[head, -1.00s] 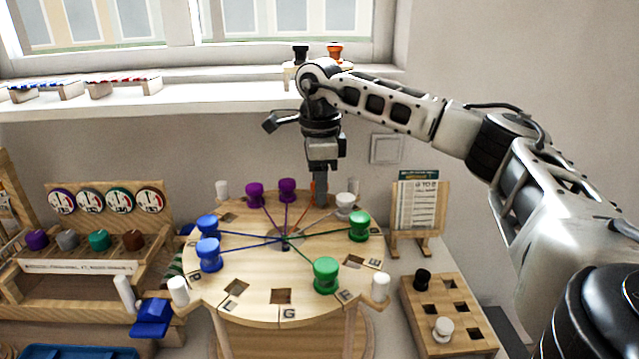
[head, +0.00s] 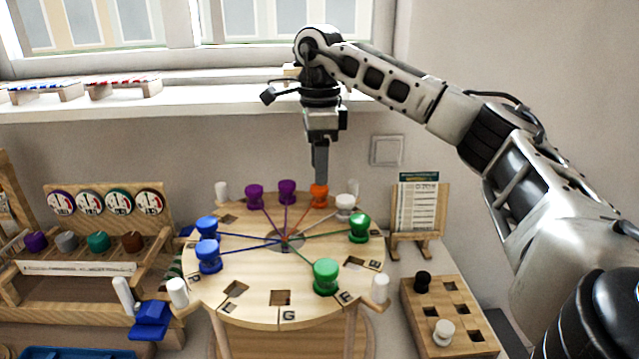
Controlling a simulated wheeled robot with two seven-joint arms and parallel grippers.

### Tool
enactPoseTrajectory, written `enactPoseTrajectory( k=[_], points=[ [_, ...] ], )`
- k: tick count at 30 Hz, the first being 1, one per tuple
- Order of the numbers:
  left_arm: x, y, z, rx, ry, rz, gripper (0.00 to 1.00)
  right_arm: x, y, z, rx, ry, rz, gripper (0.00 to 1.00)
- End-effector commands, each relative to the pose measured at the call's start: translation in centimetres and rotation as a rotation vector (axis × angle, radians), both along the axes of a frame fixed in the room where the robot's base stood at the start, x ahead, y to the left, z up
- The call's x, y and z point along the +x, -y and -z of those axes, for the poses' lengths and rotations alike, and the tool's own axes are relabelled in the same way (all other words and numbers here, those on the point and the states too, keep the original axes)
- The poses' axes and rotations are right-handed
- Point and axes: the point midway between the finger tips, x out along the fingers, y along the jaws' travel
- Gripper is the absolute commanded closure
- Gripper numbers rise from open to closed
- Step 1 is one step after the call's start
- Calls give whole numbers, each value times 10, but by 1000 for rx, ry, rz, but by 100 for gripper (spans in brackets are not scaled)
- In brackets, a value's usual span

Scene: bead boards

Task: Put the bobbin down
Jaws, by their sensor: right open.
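An orange bobbin (head: 319,196) stands upright at the far side of the round wooden board (head: 262,309), with a thread running to the board's centre. My right gripper (head: 320,182) is directly above it, pointing down, open, with its fingertips at or just over the bobbin's top. Around the board stand two purple bobbins (head: 287,191), a white one (head: 345,205), two green ones (head: 326,276) and two blue ones (head: 208,256), each with a thread to the centre. My left gripper is not in view.
A wooden block (head: 408,312) with square holes holds a black and a white bobbin at the right. A small sign stand (head: 416,208) is behind it. A rack with coloured spools (head: 99,241) stands left. White pegs (head: 178,291) rise at the board's rim.

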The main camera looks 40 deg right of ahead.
Motion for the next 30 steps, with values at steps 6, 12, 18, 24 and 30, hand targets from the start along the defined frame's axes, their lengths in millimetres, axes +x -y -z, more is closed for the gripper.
enactPoseTrajectory(
  k=[6, 12, 18, 24, 30],
  points=[
    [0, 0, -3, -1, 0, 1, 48, 0, 0, -49, -1, 3, 0, 48],
    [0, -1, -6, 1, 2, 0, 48, 0, 0, -67, 0, 1, 0, 48],
    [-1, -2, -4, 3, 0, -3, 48, 0, 0, -69, -1, -1, 0, 48],
    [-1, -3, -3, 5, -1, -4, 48, 0, 0, -69, -1, -1, 0, 48],
    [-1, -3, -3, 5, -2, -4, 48, 0, 0, -68, -1, -1, 0, 48]
  ],
)
